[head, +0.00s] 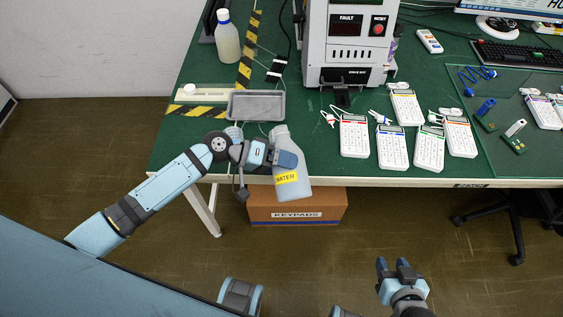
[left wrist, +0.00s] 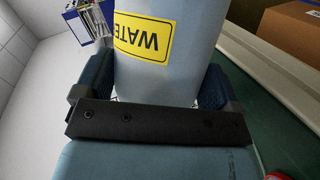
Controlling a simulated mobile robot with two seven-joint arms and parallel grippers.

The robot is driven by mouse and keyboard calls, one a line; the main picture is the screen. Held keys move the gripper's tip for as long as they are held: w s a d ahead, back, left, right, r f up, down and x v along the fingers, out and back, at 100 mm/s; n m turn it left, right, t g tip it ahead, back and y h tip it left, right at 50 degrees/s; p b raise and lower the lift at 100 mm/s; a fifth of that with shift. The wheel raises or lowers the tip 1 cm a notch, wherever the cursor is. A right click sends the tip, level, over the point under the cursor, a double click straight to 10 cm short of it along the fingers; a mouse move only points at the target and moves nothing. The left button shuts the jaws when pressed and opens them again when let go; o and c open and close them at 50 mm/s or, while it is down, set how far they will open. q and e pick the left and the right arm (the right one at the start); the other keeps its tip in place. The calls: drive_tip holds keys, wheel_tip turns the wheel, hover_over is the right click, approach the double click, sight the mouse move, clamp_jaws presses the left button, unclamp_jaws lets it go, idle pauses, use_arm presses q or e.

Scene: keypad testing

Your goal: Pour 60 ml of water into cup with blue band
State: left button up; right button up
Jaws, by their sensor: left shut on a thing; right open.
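A pale grey bottle (head: 294,188) with a yellow WATER label is in my left gripper (head: 287,159), at the table's front edge. Its narrow neck points toward the back of the table in the head view, leaning slightly left. In the left wrist view the bottle (left wrist: 185,75) fills the space between the fingers, its label upside down. My left gripper is shut on it. My right gripper (head: 394,267) is open and empty, low in front of the table. I see no cup with a blue band in either view.
A grey tray (head: 256,93) lies behind the bottle. A grey test machine (head: 314,60) stands at the back, with several white keypads (head: 392,158) to the right. A KEYPADS box (head: 297,204) sits below the table edge.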

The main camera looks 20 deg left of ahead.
use_arm(q)
drive_tip(key=shift+f+n, duration=0.2)
drive_tip(key=shift+n, duration=0.1)
idle(0.4)
drive_tip(key=shift+r+n+g+h+p, duration=0.7)
drive_tip(key=shift+r+n+h+p, duration=0.15)
drive_tip(key=shift+r+n, duration=0.35)
idle(6.1)
